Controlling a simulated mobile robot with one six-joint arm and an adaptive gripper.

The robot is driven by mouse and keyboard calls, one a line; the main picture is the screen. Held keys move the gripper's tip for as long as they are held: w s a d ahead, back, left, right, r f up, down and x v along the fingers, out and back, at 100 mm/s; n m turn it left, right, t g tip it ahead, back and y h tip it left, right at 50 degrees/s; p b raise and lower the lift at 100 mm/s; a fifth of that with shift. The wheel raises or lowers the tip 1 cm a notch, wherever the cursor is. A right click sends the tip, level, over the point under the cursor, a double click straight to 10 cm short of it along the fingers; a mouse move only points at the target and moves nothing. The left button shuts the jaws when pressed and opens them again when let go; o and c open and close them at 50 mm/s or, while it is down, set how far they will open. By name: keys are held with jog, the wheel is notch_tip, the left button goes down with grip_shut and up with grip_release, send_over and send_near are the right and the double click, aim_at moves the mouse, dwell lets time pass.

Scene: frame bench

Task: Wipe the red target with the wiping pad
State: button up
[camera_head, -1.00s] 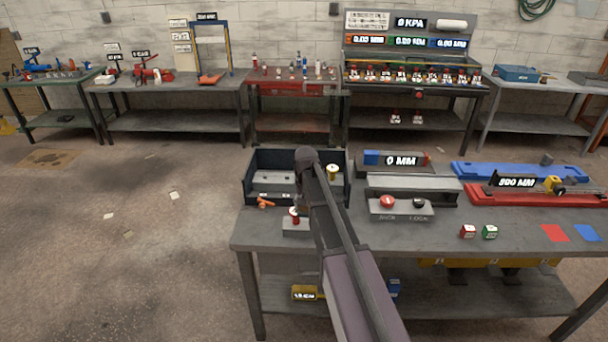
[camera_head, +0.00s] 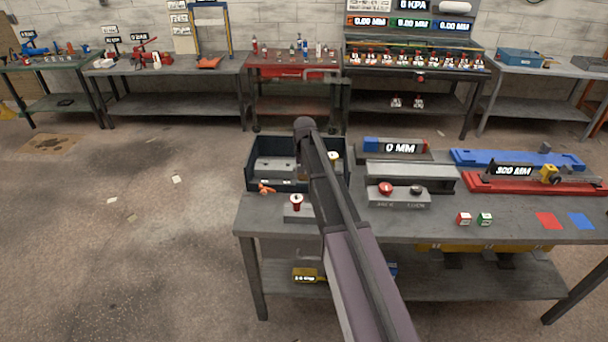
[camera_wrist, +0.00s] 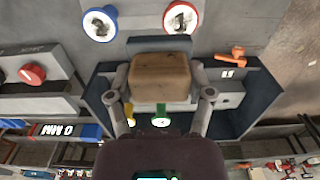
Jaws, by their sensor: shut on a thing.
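In the wrist view, my gripper (camera_wrist: 162,92) has its two fingers on either side of a tan, block-shaped wiping pad (camera_wrist: 160,76) and is shut on it. The pad is above the bench, over or near the dark open tray. A flat red square (camera_head: 549,220), which looks like the red target, lies on the bench top at the right, well away from my arm. A flat blue square (camera_head: 581,221) lies beside it.
The dark tray (camera_head: 257,182) stands at the bench's back left. Red and green cubes (camera_head: 464,219) and a red rail (camera_head: 510,188) are nearer the red square.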

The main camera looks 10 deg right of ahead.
aim_at(305, 185)
jog(key=f+b, duration=0.4)
jog(key=a+f+b, duration=0.1)
jog(key=f+b, duration=0.1)
jog(key=f, duration=0.1)
jog(key=shift+w, duration=0.15)
jog(key=a, duration=0.2)
jog(key=w+a, duration=0.1)
jog(key=a, duration=0.1)
jog(key=shift+w+f, duration=0.1)
jog(key=shift+w, duration=0.05)
jog(key=shift+s+d, duration=0.35)
jog(key=shift+d, duration=0.5)
jog(key=shift+s+d, duration=0.1)
jog(key=shift+d, duration=0.6)
jog(key=shift+s+d, duration=0.3)
jog(key=shift+d, duration=0.5)
jog(key=shift+s+d+r+p, duration=0.1)
jog(key=shift+d+r+p, duration=0.15)
jog(key=shift+r+p, duration=0.6)
notch_tip(305, 185, up, 6)
jog(key=p, duration=0.5)
jog(key=shift+f, duration=0.2)
